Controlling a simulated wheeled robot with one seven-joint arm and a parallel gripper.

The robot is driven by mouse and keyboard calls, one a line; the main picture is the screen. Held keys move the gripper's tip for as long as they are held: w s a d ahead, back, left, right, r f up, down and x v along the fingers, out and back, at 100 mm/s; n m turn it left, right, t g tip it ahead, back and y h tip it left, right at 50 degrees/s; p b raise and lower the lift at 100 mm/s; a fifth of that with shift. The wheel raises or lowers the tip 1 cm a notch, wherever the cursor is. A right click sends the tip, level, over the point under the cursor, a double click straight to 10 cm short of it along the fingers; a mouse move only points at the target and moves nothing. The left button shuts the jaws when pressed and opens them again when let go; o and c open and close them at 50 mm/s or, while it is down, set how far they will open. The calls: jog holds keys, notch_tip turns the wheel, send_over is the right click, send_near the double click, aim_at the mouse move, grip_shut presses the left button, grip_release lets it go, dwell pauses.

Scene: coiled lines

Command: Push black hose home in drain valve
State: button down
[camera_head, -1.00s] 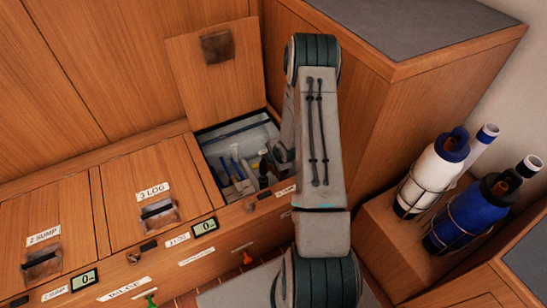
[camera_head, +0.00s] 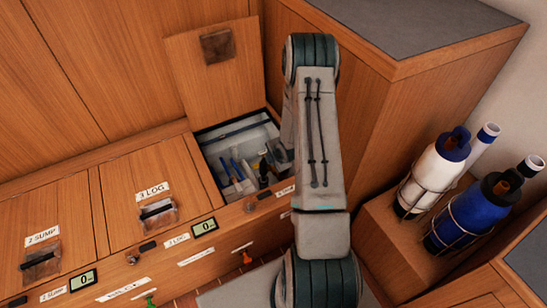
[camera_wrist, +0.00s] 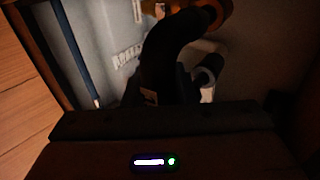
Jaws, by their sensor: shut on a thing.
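The black hose (camera_wrist: 168,48) shows in the wrist view as a dark, thick curve running up from my gripper (camera_wrist: 165,97) and bending right. Its upper end meets a brass-orange round fitting (camera_wrist: 222,12), which looks like the drain valve. The picture is too dark to tell how deep the hose sits in it. My gripper is shut on the hose, with its dark body across the bottom of the view. In the head view my arm hides the gripper and hose.
An open locker (camera_head: 199,140) holds several small tools, with its lid (camera_head: 205,95) raised behind. Closed lids labelled 2 SUMP and 3 LOG lie left. A tall wooden cabinet (camera_head: 372,100) stands close right of my arm. Strapped white and blue bottles (camera_head: 435,170) stand farther right.

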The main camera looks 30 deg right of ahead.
jog(key=shift+f+b, duration=1.75)
jog(key=shift+f, duration=0.25)
jog(key=c, duration=0.7)
grip_release()
jog(key=shift+r, duration=0.1)
jog(key=shift+r+p, duration=2.1)
jog(key=shift+r, duration=1.4)
